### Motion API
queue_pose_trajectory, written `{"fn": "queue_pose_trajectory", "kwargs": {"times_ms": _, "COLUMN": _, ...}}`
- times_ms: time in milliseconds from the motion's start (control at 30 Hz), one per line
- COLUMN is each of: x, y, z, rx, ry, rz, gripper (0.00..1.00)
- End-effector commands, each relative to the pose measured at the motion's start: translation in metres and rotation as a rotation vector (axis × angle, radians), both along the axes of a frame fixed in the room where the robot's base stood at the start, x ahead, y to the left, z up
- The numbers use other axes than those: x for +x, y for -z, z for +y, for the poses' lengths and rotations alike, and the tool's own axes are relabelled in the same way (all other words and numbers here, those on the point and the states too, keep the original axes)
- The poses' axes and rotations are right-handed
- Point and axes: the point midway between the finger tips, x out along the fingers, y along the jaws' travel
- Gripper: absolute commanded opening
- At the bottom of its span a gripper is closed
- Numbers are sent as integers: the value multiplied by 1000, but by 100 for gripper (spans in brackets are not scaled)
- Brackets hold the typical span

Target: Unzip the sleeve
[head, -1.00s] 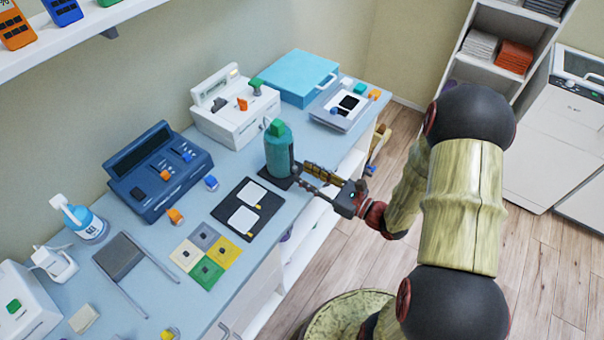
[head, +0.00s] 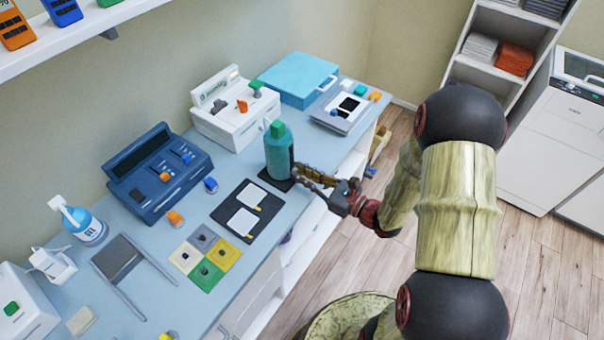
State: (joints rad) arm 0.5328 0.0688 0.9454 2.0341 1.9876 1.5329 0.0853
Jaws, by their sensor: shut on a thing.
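The teal sleeve (head: 279,158) stands upright around a bottle-like shape with a green cap, on a small dark base on the bench. My gripper (head: 298,173) reaches in from the right, with its fingertips at the lower right side of the sleeve. The fingers are close together and shut on a small part there, apparently the sleeve's zip pull. The pull itself is hidden by the fingertips, and the zip line is too small to make out.
A black tray with white pads (head: 247,209) lies left of the sleeve. A white device (head: 234,117) and a light blue case (head: 299,79) stand behind. A dark blue console (head: 160,172) is further left. The bench's front edge runs beneath my gripper.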

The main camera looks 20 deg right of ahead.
Motion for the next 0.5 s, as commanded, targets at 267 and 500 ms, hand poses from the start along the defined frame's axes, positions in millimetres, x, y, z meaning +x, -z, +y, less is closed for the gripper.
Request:
{"fn": "queue_pose_trajectory", "kwargs": {"times_ms": 267, "x": 0, "y": 0, "z": 0, "rx": 0, "ry": 0, "rz": 0, "gripper": 0}}
{"fn": "queue_pose_trajectory", "kwargs": {"times_ms": 500, "x": 0, "y": 0, "z": 0, "rx": 0, "ry": 0, "rz": 0, "gripper": 0}}
